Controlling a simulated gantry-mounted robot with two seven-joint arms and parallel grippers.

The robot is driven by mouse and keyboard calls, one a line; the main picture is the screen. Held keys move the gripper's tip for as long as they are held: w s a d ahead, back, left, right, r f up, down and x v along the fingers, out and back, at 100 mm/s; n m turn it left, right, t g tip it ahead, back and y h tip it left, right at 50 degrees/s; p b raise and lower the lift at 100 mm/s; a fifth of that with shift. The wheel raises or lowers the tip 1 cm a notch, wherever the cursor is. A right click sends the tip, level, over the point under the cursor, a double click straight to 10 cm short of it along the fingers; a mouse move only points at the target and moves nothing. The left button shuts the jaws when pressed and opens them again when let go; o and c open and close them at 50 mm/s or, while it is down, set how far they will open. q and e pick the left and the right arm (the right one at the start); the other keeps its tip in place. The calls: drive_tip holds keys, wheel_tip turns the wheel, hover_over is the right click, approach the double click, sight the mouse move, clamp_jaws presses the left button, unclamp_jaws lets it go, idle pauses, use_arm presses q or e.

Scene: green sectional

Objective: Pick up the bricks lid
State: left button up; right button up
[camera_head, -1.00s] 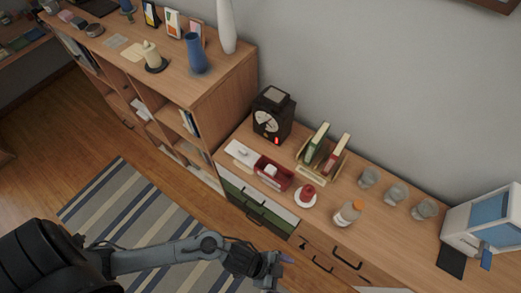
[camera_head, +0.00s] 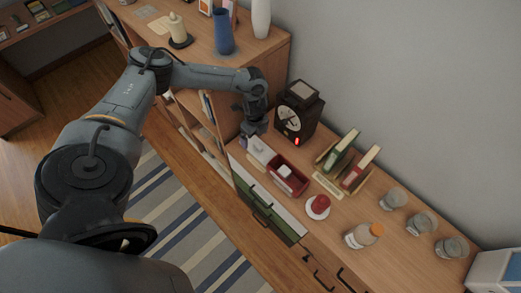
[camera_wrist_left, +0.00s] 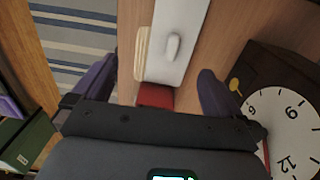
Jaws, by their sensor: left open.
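The bricks lid looks to be the white flat piece with a small raised handle (camera_head: 261,152), lying on the wooden counter beside the red open box (camera_head: 277,180). In the left wrist view the lid (camera_wrist_left: 180,62) lies between the finger lines, its handle near the middle, and part of the red box (camera_wrist_left: 155,96) shows below it. My left gripper (camera_head: 249,138) is open and empty, just above the lid's far-left end; it also shows in the left wrist view (camera_wrist_left: 158,72). The gripper partly hides the lid in the head view. My right gripper is not in view.
A black clock (camera_head: 296,115) stands close to the right of my left gripper. The tall shelf unit (camera_head: 262,62) rises close behind it. A white plate with a red item (camera_head: 319,205), a bottle (camera_head: 362,236), a book rack (camera_head: 345,165) and several glasses stand farther right.

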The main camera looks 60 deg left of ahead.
sight(258, 146)
use_arm(q)
drive_tip(key=shift+w+r, duration=0.1)
drive_tip(key=shift+w, duration=0.55)
drive_tip(key=shift+w+f, duration=0.15)
drive_tip(key=shift+f, duration=0.2)
wheel_tip(258, 146, down, 4)
drive_tip(key=shift+d+r, duration=0.1)
drive_tip(key=shift+w+a+f+p, duration=0.1)
drive_tip(key=shift+a+f+p, duration=0.1)
drive_tip(key=shift+f, duration=1.2)
drive_tip(key=shift+a+f+p, duration=0.1)
drive_tip(key=shift+f+p, duration=0.05)
drive_tip(key=shift+f, duration=1.25)
drive_tip(key=shift+c, duration=0.5)
drive_tip(key=c, duration=0.8)
drive_tip(key=shift+o, duration=0.2)
drive_tip(key=shift+r, duration=0.1)
